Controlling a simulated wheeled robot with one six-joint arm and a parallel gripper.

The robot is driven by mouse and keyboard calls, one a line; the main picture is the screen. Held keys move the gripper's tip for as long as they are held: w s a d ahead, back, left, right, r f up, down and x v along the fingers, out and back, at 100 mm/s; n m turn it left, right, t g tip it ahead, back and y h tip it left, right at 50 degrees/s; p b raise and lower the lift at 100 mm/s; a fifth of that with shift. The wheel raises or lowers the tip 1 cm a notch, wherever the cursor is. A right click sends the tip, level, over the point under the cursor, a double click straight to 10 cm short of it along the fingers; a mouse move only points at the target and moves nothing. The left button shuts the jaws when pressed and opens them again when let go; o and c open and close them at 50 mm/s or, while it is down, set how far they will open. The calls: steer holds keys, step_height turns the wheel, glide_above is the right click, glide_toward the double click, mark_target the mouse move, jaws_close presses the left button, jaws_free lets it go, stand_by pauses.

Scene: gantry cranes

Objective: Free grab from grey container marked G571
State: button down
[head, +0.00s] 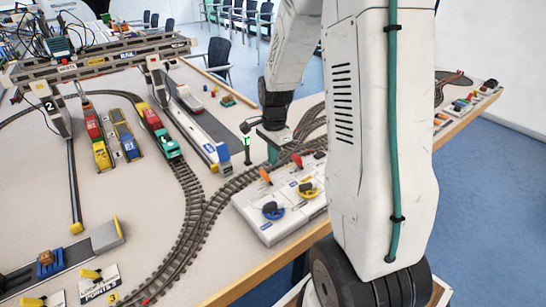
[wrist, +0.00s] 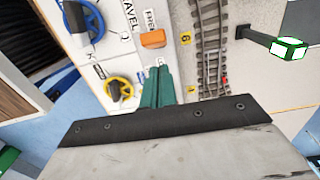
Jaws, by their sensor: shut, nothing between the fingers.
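My gripper (head: 272,154) is shut and empty, with its teal fingers over the far edge of a white control panel (head: 251,222). In the wrist view its fingertips (wrist: 158,72) point towards an orange lever (wrist: 153,39) and appear just short of it. The panel carries a blue handwheel (head: 273,210), a yellow handwheel (head: 308,191), an orange lever (head: 265,176) and a red lever (head: 297,160). A gantry crane marked 2 (head: 48,104) stands at the left. I cannot read G571 on any container or make out the grab.
Curved model track (head: 190,215) runs left of the panel. A post with a green lamp (head: 247,147) stands close beside my gripper and also shows in the wrist view (wrist: 289,48). Colourful wagons (head: 126,137) and a teal locomotive (head: 168,146) stand on the table.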

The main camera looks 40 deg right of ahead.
step_height(320, 180, up, 10)
steer(key=a, duration=0.1)
steer(key=shift+a+f, duration=0.2)
steer(key=shift+a, duration=0.15)
stand_by(1.2)
